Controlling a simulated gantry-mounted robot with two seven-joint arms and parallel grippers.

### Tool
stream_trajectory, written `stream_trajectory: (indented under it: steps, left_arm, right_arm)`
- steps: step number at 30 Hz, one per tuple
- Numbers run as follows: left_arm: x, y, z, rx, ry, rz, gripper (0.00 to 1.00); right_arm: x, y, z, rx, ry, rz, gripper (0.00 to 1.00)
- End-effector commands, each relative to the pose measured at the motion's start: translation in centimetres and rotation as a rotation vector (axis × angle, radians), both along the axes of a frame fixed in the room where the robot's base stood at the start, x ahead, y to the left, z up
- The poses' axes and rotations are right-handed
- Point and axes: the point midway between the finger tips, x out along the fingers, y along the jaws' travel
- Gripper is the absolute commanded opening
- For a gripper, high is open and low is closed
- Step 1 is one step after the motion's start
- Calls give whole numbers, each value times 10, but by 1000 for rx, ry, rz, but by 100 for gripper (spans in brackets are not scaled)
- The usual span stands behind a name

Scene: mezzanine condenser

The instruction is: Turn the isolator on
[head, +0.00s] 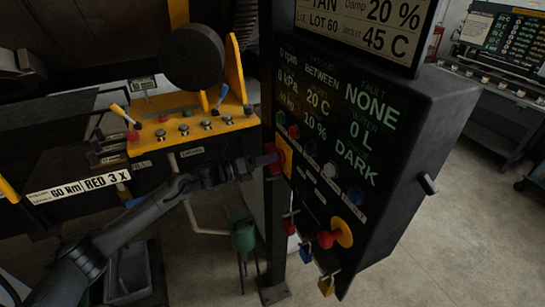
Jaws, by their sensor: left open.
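The isolator appears to be the red handle on a yellow plate (285,153) at the left edge of the dark control cabinet (400,120). My left gripper (268,160) is open at this red part, with its fingertips close to or around it. Whether they touch it cannot be told, and the gripper partly hides the handle. The handle's exact angle is not clear. My right gripper is not in view.
A red knob on a round yellow plate (342,232) sits lower on the cabinet. Padlocks, one blue (306,253) and one yellow (326,286), hang below. A yellow console (190,132) with levers stands left. A black side handle (428,184) projects right.

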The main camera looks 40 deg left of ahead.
Motion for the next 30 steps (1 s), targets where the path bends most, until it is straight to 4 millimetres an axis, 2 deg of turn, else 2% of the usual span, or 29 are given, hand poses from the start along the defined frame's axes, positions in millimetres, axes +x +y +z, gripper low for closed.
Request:
stream_trajectory:
  steps: [7, 19, 27, 29, 30]
  left_arm:
    - [17, -9, 0, -1, 0, 1, 51]
    - [21, -10, -1, 0, 1, 1, 51]
    - [21, -10, -1, 0, 1, 1, 10]
    - [21, -10, -1, 0, 1, 1, 0]
    - [21, -10, -1, 0, 1, 1, 0]
  right_arm:
    - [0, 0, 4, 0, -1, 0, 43]
    - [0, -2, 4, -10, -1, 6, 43]
    - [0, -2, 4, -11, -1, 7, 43]
    - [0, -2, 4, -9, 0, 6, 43]
    - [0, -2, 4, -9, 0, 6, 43]
